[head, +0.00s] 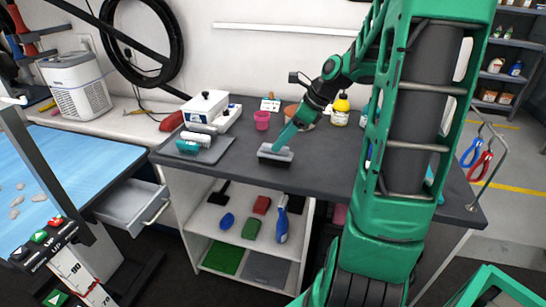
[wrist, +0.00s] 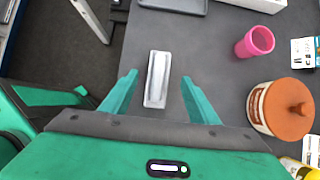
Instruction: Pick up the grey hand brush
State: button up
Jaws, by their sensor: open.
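The grey hand brush (head: 275,153) lies on the dark worktop near its front edge, with a pale grey back and a darker side. In the wrist view the brush (wrist: 157,80) is a long, light block pointing away from my gripper. My gripper (head: 287,137) is above the brush, with green fingers pointing down towards it. In the wrist view my gripper (wrist: 159,77) is open, one finger on each side of the brush with a gap on both sides. The fingers hold nothing. I cannot tell the exact height of the fingertips over the worktop.
A pink cup (wrist: 259,41) and a brown-lidded tub (wrist: 283,108) stand right of the brush. A grey tray (head: 210,152) with a teal-and-white roller lies to the left, a white box (head: 205,108) behind. Shelves below hold brushes and sponges. Worktop beside the brush is clear.

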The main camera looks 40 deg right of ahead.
jog(key=shift+x, duration=2.6)
jog(key=shift+s+f, duration=0.1)
jog(key=shift+s, duration=0.05)
jog(key=c, duration=1.3)
jog(key=shift+r, duration=0.75)
notch_tip(320, 180, up, 3)
jog(key=s+a+r, duration=0.3)
jog(key=a+r, duration=0.3)
jog(key=a, duration=0.5)
jog(key=shift+r, duration=0.25)
